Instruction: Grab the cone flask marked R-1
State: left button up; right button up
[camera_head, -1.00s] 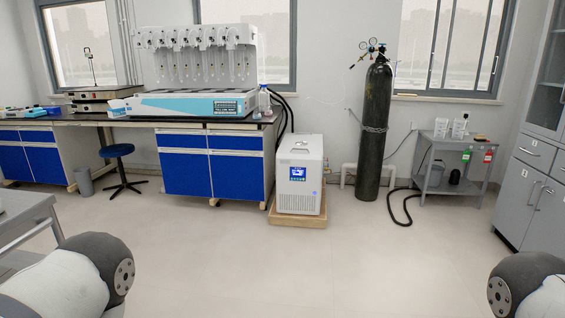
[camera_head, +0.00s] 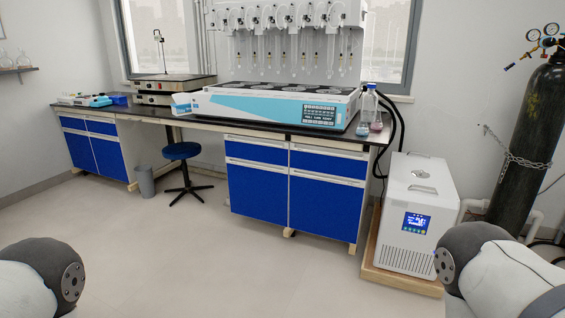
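Two small flasks stand at the right end of the black-topped bench (camera_head: 205,126). One is a cone flask with bluish liquid (camera_head: 363,130); the other holds reddish liquid (camera_head: 376,127). A clear bottle with a blue cap (camera_head: 370,100) stands just behind them. No R-1 mark can be read at this size. Parts of both my arms show at the lower left and lower right corners, well short of the bench. Neither gripper is in view.
The multi distiller (camera_head: 270,106) fills the bench's middle. A white chiller (camera_head: 415,215) on a wooden base stands right of the bench, with a dark gas cylinder (camera_head: 530,140) beyond. A blue stool (camera_head: 182,152) stands at the bench front. The floor ahead is clear.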

aim_at(362, 129)
jog(key=i+z, duration=0.2)
jog(key=i, duration=0.35)
jog(key=i+j+z, duration=0.2)
jog(key=i, duration=0.35)
jog(key=i+j+z, duration=0.15)
jog(key=i, duration=0.35)
jog(key=i+j+z, duration=0.2)
jog(key=i+j, duration=0.2)
jog(key=i, duration=0.15)
